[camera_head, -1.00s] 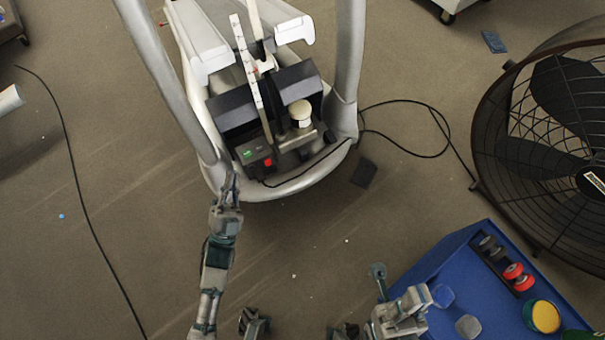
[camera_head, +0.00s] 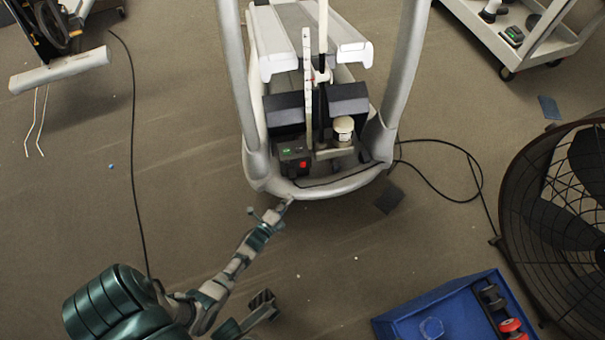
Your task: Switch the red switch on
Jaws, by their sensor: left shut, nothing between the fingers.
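The red switch (camera_head: 303,164) is a small red square on a dark control box (camera_head: 293,152), which also has a green mark. The box sits at the left of the elliptical machine's base (camera_head: 325,190), inside its pale curved frame. My left gripper (camera_head: 286,202) is shut and empty. Its tip is at the front edge of the frame, below and left of the switch and apart from it. Whether the tip touches the frame, I cannot tell.
A black cable (camera_head: 450,194) runs from the machine to a large fan (camera_head: 565,200) at right. A blue tray (camera_head: 455,312) stands at the lower right. A white cart (camera_head: 530,40) is at the top right. The floor in front of the machine is mostly clear.

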